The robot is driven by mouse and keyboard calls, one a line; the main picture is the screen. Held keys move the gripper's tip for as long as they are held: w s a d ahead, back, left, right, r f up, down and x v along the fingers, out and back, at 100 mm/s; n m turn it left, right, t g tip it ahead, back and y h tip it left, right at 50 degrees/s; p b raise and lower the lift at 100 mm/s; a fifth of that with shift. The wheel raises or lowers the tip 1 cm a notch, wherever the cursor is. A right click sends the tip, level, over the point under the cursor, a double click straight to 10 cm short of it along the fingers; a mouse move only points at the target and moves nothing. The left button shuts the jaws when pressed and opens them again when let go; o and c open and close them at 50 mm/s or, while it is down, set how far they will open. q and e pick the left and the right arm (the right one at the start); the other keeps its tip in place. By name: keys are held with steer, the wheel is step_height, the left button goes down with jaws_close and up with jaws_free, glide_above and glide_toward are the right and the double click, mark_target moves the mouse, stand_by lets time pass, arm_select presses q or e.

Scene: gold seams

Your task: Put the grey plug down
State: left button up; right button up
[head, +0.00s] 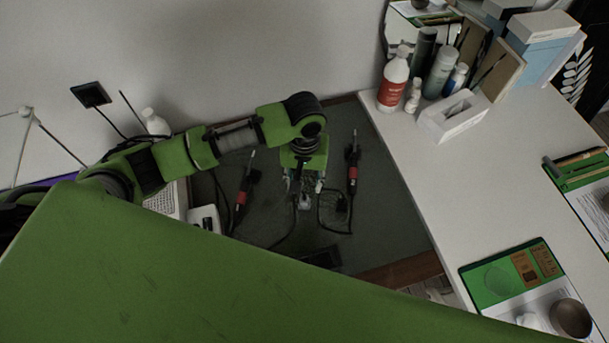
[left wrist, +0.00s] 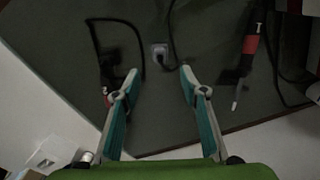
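The grey plug (left wrist: 160,50) is a small light grey block with a dark cable running away from it. In the left wrist view it sits just beyond and between my left fingertips, apart from both. It appears to rest on the dark mat (left wrist: 160,105). In the head view the plug (head: 305,202) is just below my left gripper (head: 303,184). My left gripper (left wrist: 159,72) has its two teal-lined fingers spread wide, with nothing between them. My right gripper is in neither view.
Two red-and-black soldering irons (head: 241,196) (head: 352,173) with cables lie on the mat, left and right of my gripper. A white desk (head: 430,160) with bottles (head: 393,82) and a tissue box (head: 453,117) is to the right. A wall stands behind.

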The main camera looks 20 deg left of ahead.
arm_select(q)
steer(key=shift+r, duration=1.8)
